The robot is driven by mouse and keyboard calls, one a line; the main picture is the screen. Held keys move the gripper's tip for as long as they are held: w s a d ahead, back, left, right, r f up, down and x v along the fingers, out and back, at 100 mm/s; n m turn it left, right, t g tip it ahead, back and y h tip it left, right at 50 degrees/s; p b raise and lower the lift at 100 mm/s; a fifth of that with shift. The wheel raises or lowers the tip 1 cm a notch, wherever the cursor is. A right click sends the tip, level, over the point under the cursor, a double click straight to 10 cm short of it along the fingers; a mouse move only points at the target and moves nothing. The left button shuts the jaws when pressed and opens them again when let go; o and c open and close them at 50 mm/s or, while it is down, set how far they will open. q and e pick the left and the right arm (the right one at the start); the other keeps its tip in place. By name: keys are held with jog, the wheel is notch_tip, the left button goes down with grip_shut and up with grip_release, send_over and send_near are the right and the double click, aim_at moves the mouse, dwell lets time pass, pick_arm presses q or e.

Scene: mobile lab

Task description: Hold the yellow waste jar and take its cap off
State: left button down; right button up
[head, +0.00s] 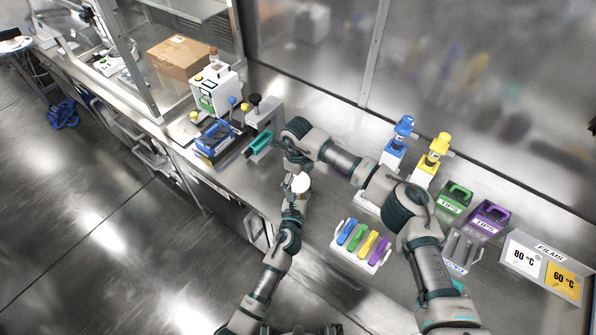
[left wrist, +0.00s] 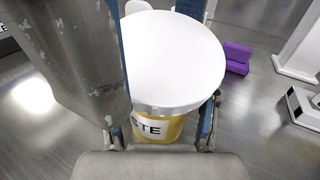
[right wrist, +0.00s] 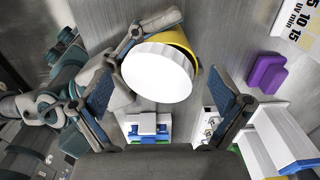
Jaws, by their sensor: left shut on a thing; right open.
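The yellow waste jar (left wrist: 160,129) shows in the left wrist view with part of its label, "STE". Its white cap (left wrist: 175,60) is on it. My left gripper (head: 297,192) is shut around the jar's side, below the cap. In the head view the cap (head: 301,183) shows between the two arms, and the jar's body is mostly hidden. In the right wrist view the ribbed cap (right wrist: 157,73) faces me with a yellow rim (right wrist: 181,38) behind it. My right gripper (right wrist: 160,92) is open, its fingers on either side of the cap's near edge, apparently not closed on it.
A bench instrument (head: 215,95) and a blue rack (head: 215,138) stand on the counter at left. A white holder with coloured items (head: 360,247), blue (head: 398,140) and yellow (head: 437,155) dispensers and tip boxes (head: 487,217) lie to the right. A purple block (right wrist: 268,73) is near the right gripper's view.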

pick_arm(q)
jog(key=shift+f, duration=0.25)
pick_arm(e)
jog(key=shift+f, duration=0.3)
jog(key=c, duration=1.2)
pick_arm(q)
jog(key=shift+c, duration=1.5)
grip_release()
pick_arm(e)
jog(key=shift+c, duration=0.8)
pick_arm(q)
jog(key=shift+o, duration=0.4)
jog(key=shift+r, duration=0.1)
